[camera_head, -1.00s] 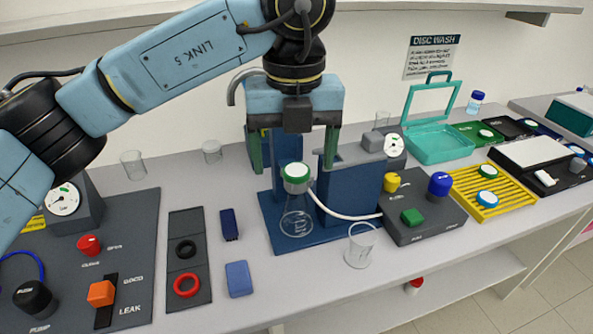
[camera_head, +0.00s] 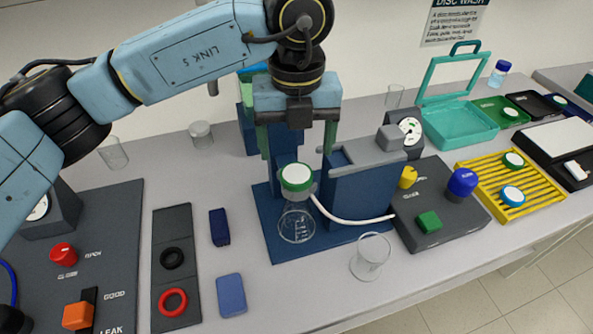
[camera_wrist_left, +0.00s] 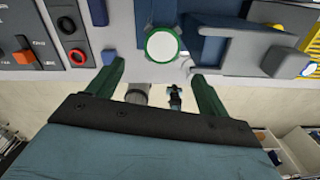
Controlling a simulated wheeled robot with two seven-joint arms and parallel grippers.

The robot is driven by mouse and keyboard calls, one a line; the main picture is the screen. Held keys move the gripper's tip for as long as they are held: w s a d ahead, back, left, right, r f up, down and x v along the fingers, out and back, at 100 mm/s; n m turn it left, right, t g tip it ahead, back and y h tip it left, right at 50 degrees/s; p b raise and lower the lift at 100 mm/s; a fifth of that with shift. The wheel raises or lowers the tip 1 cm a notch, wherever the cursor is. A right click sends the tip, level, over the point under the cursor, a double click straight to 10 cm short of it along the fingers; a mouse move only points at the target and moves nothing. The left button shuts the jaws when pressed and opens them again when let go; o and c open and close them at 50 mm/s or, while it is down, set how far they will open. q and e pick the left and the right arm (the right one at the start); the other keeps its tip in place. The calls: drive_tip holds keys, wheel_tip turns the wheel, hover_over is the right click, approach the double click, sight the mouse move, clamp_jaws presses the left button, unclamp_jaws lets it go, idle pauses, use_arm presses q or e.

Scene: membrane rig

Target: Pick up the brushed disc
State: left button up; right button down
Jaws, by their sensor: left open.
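A white disc with a green rim (camera_head: 297,177) sits on top of a clear flask (camera_head: 296,222) on a blue stand. The disc also shows in the left wrist view (camera_wrist_left: 162,44). Similar white discs lie on the yellow slatted rack, one green-rimmed (camera_head: 514,160) and one blue-rimmed (camera_head: 512,194), and another on a green pad (camera_head: 510,112). I cannot tell which is the brushed one. My left gripper (camera_head: 297,168) is open and empty, its green fingers pointing down near the flask-top disc. In the left wrist view the gripper (camera_wrist_left: 157,72) shows no object held. My right gripper is not in view.
A blue block housing (camera_head: 362,195) stands right beside the flask, with a white hose (camera_head: 350,219) running to a dark control box (camera_head: 455,222). An empty glass beaker (camera_head: 370,258) stands in front. A teal open case (camera_head: 458,125) is at the back right.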

sight(296, 173)
use_arm(q)
drive_tip(key=shift+w+f, duration=0.15)
drive_tip(key=shift+f, duration=0.7)
drive_tip(key=f, duration=0.2)
drive_tip(key=f+p, duration=0.1)
drive_tip(key=f, duration=0.1)
drive_tip(key=shift+w, duration=0.4)
drive_tip(key=shift+f, duration=0.55)
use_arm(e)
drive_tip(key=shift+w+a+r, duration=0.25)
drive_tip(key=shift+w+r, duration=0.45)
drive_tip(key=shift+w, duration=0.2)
use_arm(q)
drive_tip(key=shift+c, duration=0.9)
drive_tip(key=c, duration=0.9)
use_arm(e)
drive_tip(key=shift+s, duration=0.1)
